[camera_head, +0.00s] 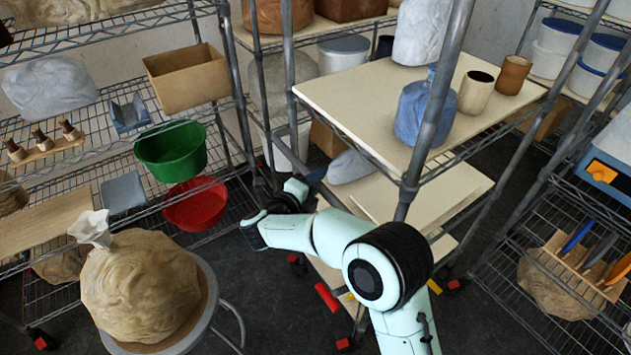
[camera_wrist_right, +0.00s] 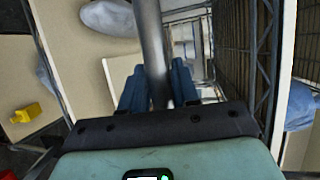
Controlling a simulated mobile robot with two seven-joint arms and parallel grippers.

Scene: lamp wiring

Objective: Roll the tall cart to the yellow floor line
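The tall cart, with grey posts and cream shelves (camera_head: 345,98), stands in the middle of the head view. My right gripper (camera_head: 314,178) reaches to its left-hand post, below the top shelf. In the right wrist view, the gripper's two blue-grey fingers (camera_wrist_right: 160,88) sit close on both sides of a grey post (camera_wrist_right: 149,35) and appear shut on it. My right forearm hides part of the cart's lower shelves and wheels. My left gripper is not in view. I cannot make out a yellow line on the floor.
A stool (camera_head: 210,291) carrying a wrapped clay lump (camera_head: 140,288) stands at lower left. Wire racks stand left (camera_head: 95,175) and right (camera_head: 560,300) of the cart. A blue lump (camera_head: 411,115) and two cups stand on the cart's top. Dark floor (camera_head: 268,305) shows between stool and cart.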

